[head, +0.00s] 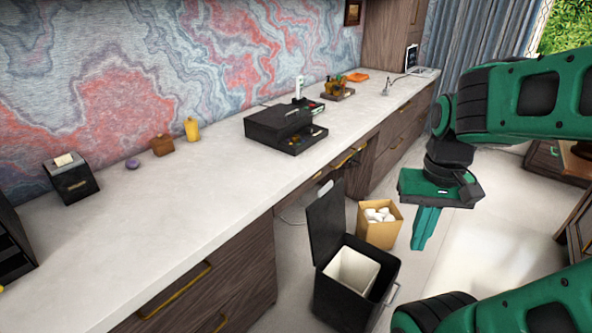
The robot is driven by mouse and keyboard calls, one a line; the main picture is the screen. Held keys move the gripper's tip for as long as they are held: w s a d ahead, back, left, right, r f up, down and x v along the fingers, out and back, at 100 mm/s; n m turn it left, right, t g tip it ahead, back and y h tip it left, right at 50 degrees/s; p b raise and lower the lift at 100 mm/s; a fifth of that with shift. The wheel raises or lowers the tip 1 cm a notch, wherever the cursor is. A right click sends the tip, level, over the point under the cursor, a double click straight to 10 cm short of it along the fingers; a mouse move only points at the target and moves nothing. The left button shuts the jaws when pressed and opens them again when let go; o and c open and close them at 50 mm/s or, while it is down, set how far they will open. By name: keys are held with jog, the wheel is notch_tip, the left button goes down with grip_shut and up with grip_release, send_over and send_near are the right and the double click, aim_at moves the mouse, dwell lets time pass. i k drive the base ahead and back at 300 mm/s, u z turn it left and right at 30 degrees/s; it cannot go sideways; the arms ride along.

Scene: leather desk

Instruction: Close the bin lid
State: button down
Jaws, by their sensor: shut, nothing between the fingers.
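The black bin (350,302) stands on the floor in front of the desk, at the lower middle of the head view. Its lid (326,222) stands up, raised at the bin's left side, so the bin is open. A pale liner (352,270) shows inside the bin. A metal handle (393,293) sits at the bin's right side. My gripper (421,245) hangs above and to the right of the bin, pointing down, with its green fingers together and empty. It appears apart from both the bin and the lid.
A tan box (379,228) with white crumpled items stands on the floor just behind the bin. The long white desk (180,190) with wooden drawers (215,285) runs along the left. The pale floor (480,250) on the right looks clear.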

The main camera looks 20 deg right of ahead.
aim_at(326, 216)
jog(key=z, duration=0.2)
jog(key=i, duration=0.85)
jog(key=z, duration=0.35)
